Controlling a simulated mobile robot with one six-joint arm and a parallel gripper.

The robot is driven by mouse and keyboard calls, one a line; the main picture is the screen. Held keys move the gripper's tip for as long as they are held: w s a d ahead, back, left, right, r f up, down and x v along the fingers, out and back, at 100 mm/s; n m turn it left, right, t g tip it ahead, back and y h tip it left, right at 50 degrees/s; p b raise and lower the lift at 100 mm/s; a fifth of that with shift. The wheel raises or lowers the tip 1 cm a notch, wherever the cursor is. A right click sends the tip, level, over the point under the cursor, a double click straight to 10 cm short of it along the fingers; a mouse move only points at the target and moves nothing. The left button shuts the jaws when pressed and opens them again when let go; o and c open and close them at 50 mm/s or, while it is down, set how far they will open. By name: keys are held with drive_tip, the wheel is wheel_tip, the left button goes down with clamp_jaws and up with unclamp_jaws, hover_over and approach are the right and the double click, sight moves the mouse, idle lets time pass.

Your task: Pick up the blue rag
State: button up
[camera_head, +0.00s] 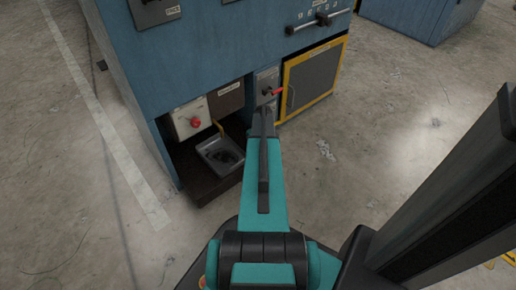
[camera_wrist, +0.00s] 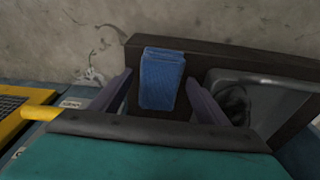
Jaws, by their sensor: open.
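The blue rag (camera_wrist: 160,80) looks folded into a thick rectangle and rests at a dark ledge (camera_wrist: 205,57) in the wrist view. My gripper (camera_wrist: 159,78) is open, with one dark finger on each side of the rag. Narrow gaps show between the rag and the fingers, so it does not look gripped. The near end of the rag ends close to a dark bar of my arm. In the head view the rag and my fingers are hidden by my teal arm.
A grey basin (camera_wrist: 268,81) sits right of the rag; it also shows in the head view (camera_head: 204,151), inside the blue machine's (camera_head: 215,50) recess. A control box with a red button (camera_head: 195,122) hangs above. A yellow-framed panel (camera_head: 313,78) is right. Concrete floor is open around.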

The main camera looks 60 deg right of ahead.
drive_tip(key=shift+f, duration=0.2)
idle(0.3)
drive_tip(key=c, duration=1.1)
drive_tip(key=shift+r, duration=0.2)
drive_tip(key=shift+c, duration=0.2)
drive_tip(key=shift+r, duration=0.3)
drive_tip(key=r+p, duration=0.1)
drive_tip(key=s+r+p, duration=0.1)
drive_tip(key=r, duration=0.1)
drive_tip(key=shift+a+r+p, duration=0.15)
drive_tip(key=shift+r+p, duration=0.15)
drive_tip(key=s+a+p, duration=0.3)
drive_tip(key=s+p, duration=0.1)
drive_tip(key=s, duration=1)
drive_tip(key=shift+s+r, duration=0.35)
drive_tip(key=shift+r, duration=0.1)
